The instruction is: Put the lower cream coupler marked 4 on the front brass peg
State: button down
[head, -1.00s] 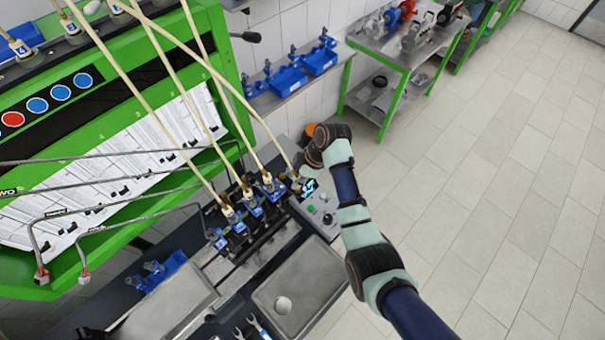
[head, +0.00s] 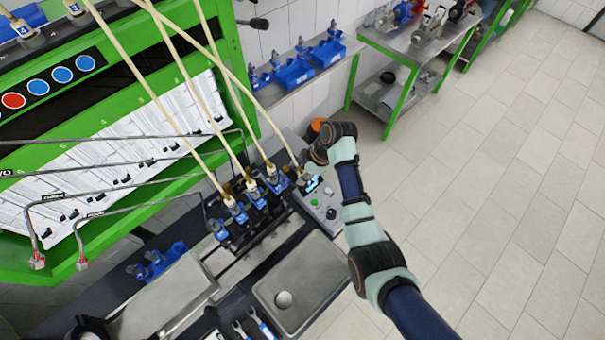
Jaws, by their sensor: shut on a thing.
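My gripper (head: 308,178) is at the right end of the pump row, beside the control box. It is small and partly hidden by my wrist. It is shut on the lower end of a cream hose, at a cream-grey coupler (head: 302,180); its number is too small to read. Three other cream hoses come down to blue-based fittings (head: 253,190) in a row to the left. Brass-coloured parts (head: 229,187) show among these fittings. I cannot tell which is the front brass peg. A coupler marked 4 (head: 22,28) is at the upper left, on the upper rack.
The green testbench frame (head: 130,205) with bent grey pipes stands at the left. The control box (head: 318,203) with buttons is beside my gripper. A steel basin (head: 302,283) and wrenches (head: 252,327) lie in front. The floor at right is clear.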

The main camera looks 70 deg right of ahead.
jog(key=shift+f, duration=0.1)
dwell(0.7)
jog(key=shift+f, duration=0.35)
jog(key=shift+f+b, duration=0.35)
jog(key=shift+f, duration=0.25)
dwell(1.3)
jog(key=c, duration=1.2)
grip_release()
jog(key=shift+c, duration=0.2)
jog(key=p+v, duration=0.3)
jog(key=shift+r, duration=0.1)
jog(key=a+v, duration=0.1)
jog(key=v, duration=0.7)
jog(key=shift+d, duration=0.45)
